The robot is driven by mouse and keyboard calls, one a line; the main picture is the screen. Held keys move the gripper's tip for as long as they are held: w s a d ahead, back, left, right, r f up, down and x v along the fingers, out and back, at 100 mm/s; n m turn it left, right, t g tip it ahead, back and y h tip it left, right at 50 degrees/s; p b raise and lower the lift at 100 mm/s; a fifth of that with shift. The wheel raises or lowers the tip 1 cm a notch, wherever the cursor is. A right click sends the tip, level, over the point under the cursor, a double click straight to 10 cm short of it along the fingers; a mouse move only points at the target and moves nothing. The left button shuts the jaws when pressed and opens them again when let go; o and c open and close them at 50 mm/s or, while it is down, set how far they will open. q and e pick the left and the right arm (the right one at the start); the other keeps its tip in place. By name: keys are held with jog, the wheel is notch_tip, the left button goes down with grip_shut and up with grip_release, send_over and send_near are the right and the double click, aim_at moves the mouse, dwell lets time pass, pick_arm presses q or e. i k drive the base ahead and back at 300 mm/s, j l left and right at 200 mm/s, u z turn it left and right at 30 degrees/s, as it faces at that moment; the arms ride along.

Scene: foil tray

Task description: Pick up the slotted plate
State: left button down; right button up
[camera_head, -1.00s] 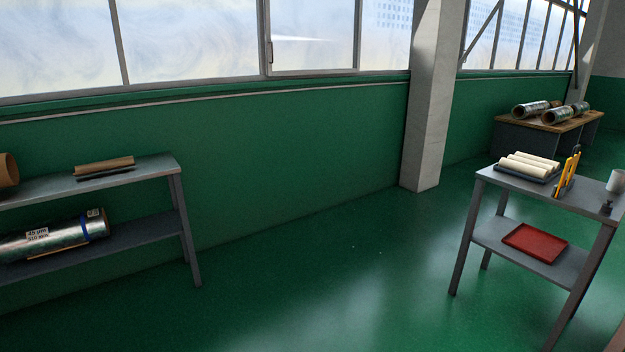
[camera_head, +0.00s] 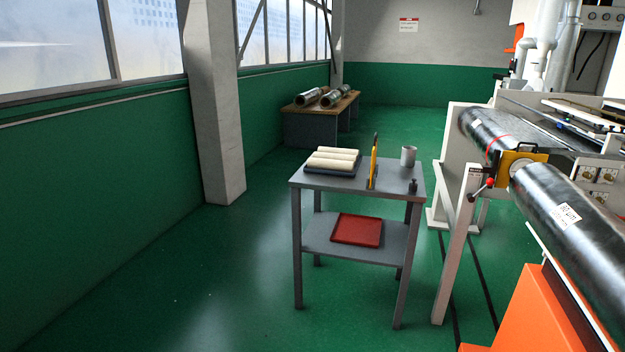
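I cannot clearly make out a slotted plate. A thin yellow upright piece (camera_head: 373,168) stands on the top of a grey two-shelf table (camera_head: 310,182) in the middle of the view, seen nearly edge-on, so slots cannot be told. A dark tray (camera_head: 345,174) with cream rolls (camera_head: 333,158) lies to its left. A grey-white cup (camera_head: 408,156) and a small dark object (camera_head: 413,186) stand to its right. Neither of my grippers is in view.
A red tray (camera_head: 357,230) lies on the lower shelf. A machine with large dark rollers (camera_head: 575,220) and an orange part (camera_head: 520,315) stands at the right. A wooden-topped table (camera_head: 312,109) with rolls is behind. Green floor (camera_head: 200,270) is clear at left.

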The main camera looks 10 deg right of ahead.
aim_at(375, 143)
jog(key=i+z, duration=0.4)
jog(key=i, duration=0.9)
jog(key=i+j, duration=0.1)
jog(key=i, duration=0.55)
jog(key=i+j+u, duration=0.1)
jog(key=i, duration=0.6)
